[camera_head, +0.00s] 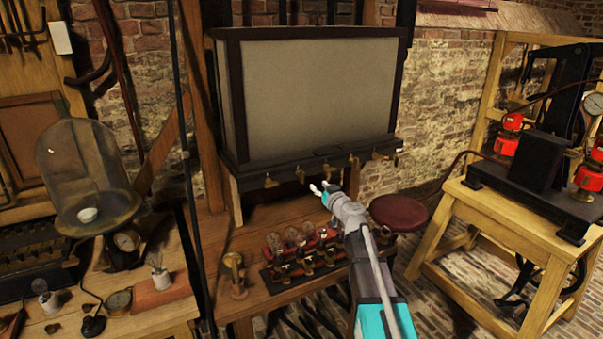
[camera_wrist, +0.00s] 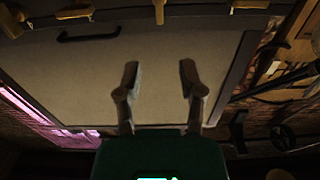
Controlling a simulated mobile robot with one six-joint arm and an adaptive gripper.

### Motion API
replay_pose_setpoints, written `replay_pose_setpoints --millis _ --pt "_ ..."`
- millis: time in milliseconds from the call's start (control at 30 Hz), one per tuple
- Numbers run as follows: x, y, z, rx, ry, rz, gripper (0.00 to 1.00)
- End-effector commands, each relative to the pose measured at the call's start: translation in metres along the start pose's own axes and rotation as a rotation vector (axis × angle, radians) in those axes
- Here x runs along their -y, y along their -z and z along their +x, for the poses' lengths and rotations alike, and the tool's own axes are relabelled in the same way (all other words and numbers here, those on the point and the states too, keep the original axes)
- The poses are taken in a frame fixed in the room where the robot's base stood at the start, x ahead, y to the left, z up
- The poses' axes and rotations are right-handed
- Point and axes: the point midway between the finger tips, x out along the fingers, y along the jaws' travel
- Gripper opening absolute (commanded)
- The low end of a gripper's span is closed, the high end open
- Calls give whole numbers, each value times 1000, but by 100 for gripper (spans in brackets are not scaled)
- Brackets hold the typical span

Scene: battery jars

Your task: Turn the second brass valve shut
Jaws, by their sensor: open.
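A row of small brass valves (camera_head: 300,175) hangs along the lower front edge of the large grey-fronted tank (camera_head: 315,95). Another brass valve (camera_head: 354,162) hangs farther right in the row. My gripper (camera_head: 319,188) is open and empty just below the row, near its middle, apart from the valves as far as I can tell. In the wrist view my gripper (camera_wrist: 160,74) shows two spread fingers with nothing between them. Brass valve parts (camera_wrist: 160,12) show at the top edge of that view, beyond the fingertips. I cannot tell whether any valve is open or shut.
Below the tank, a bench (camera_head: 270,305) bears a rack of glass jars (camera_head: 295,240) and a brass fitting (camera_head: 233,270). A dark red round stool (camera_head: 398,213) stands right of my arm. A glass dome (camera_head: 85,175) stands left, and a wooden stand (camera_head: 490,205) with apparatus right.

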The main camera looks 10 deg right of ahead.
Motion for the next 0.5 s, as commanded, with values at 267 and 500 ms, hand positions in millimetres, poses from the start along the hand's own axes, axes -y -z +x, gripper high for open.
replay_pose_setpoints --millis 267,500 --pt "-1 0 40 0 2 0 50" --pt "0 0 77 0 2 0 50"
